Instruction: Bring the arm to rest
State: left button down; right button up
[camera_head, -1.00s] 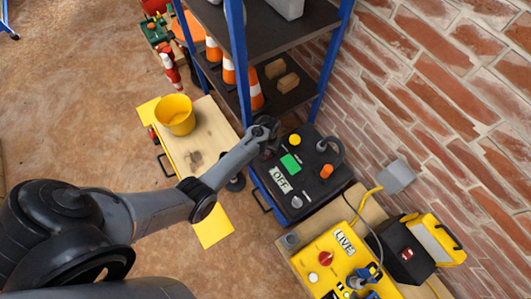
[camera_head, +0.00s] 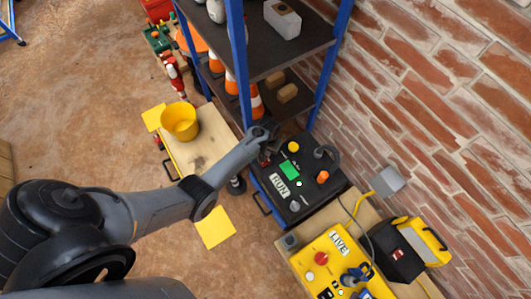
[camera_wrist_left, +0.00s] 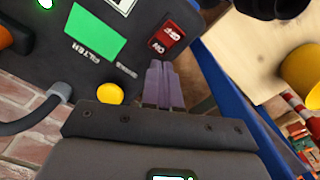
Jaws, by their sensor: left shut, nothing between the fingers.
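The box has a green screen (camera_head: 289,170), a yellow knob (camera_head: 293,147), an orange knob (camera_head: 322,177) and a label reading RUN (camera_head: 279,185). A small light (camera_head: 299,183) glows on it. My right gripper is out of view.
A blue-framed shelf (camera_head: 240,70) stands behind the box, against a brick wall (camera_head: 450,100). A yellow bucket (camera_head: 179,121) sits on a cart to the left. A yellow LIVE unit (camera_head: 325,262) stands in front. Open floor lies at left.

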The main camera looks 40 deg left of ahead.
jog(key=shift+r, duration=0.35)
